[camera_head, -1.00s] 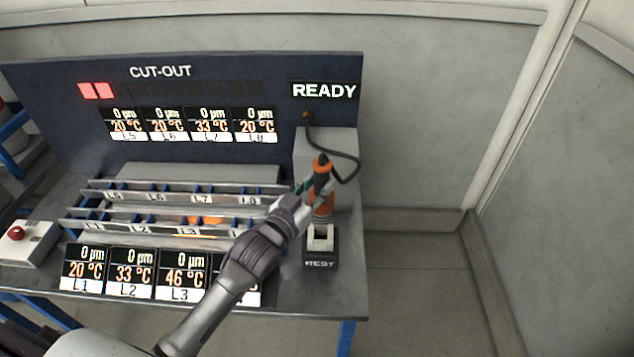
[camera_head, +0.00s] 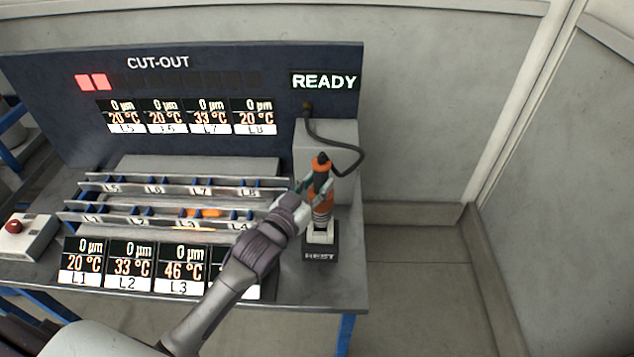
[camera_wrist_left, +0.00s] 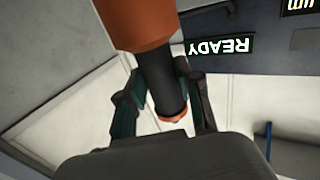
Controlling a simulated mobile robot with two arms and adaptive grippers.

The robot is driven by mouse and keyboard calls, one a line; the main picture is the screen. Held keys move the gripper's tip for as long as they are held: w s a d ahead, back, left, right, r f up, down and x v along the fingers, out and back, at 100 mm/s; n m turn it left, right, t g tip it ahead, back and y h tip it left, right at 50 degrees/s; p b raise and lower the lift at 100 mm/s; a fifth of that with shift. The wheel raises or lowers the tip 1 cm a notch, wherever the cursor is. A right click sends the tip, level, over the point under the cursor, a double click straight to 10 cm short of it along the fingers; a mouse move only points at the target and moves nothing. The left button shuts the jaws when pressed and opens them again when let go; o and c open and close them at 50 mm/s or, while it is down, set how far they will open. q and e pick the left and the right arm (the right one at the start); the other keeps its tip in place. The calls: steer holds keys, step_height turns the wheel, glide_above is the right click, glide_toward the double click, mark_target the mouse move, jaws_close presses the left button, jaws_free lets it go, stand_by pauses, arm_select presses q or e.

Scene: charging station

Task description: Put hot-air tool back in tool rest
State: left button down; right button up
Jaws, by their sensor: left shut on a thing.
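The orange and black hot-air tool (camera_head: 322,166) stands roughly upright at the right end of the bench. My left gripper (camera_head: 318,188) is shut on its dark middle; the left wrist view shows the two fingers on either side of the black grip of the tool (camera_wrist_left: 160,85). The tool rest (camera_head: 320,255), a dark block marked REST with a pale cradle, is directly below the tool. The tool's lower orange end is at the cradle; I cannot tell whether it is seated. My right gripper is not in view.
A black cable (camera_head: 345,150) runs from the panel to the tool. Slotted rails (camera_head: 170,185) and displays (camera_head: 132,268) lie left of my arm. A box with a red button (camera_head: 28,238) is at the far left. A grey block (camera_head: 340,135) stands behind the tool.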

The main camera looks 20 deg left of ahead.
arm_select(q)
steer(key=shift+r, duration=0.15)
stand_by(0.8)
steer(key=shift+f+b, duration=1.05)
steer(key=shift+f, duration=0.85)
steer(key=c, duration=0.7)
jaws_free()
steer(key=shift+f, duration=0.2)
steer(key=shift+s+a, duration=0.1)
steer(key=shift+s, duration=0.3)
steer(key=v, duration=1.1)
steer(key=shift+s, duration=0.15)
steer(key=shift+r, duration=0.1)
